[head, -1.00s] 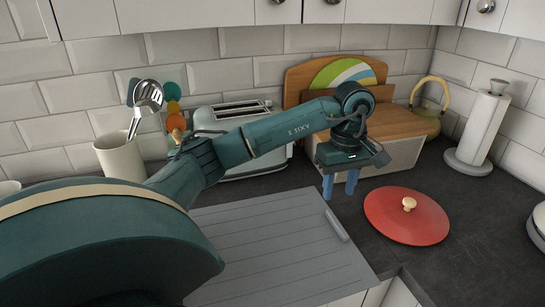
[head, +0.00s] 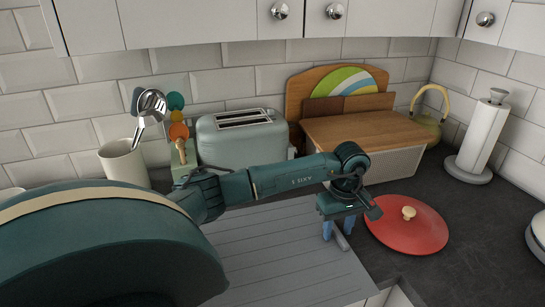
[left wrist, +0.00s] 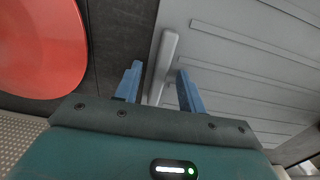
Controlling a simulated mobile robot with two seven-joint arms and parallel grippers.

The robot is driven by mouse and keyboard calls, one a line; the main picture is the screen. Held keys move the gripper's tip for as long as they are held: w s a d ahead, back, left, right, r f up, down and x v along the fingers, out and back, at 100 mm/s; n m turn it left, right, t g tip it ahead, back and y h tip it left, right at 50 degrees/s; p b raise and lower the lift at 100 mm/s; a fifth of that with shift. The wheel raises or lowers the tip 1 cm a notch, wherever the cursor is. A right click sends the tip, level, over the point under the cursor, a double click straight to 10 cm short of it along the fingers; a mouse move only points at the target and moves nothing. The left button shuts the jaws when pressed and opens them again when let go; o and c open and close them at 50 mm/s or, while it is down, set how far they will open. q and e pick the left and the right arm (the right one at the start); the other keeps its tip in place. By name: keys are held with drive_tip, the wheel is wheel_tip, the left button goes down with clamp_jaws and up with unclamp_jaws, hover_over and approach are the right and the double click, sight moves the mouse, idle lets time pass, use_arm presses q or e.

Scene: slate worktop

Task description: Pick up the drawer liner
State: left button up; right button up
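The drawer liner (head: 285,262) is a flat grey ribbed sheet on the dark worktop, partly hidden by my left arm in the head view. A raised grey bar (head: 341,239) runs along its right edge. My left gripper (head: 338,231) points down at this bar, its two blue fingers apart. In the left wrist view the fingers (left wrist: 159,88) are open on either side of the bar (left wrist: 166,55), with space beside it; whether they touch it I cannot tell. The ribbed sheet (left wrist: 240,75) fills the right of that view. My right gripper is not in view.
A red lid with a wooden knob (head: 407,232) lies close right of the gripper. Behind stand a bread bin (head: 375,133), a toaster (head: 240,145) and a utensil crock (head: 124,163). A paper towel holder (head: 482,135) stands at right.

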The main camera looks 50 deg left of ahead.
use_arm(q)
clamp_jaws()
drive_tip(key=shift+r, duration=0.15)
idle(0.4)
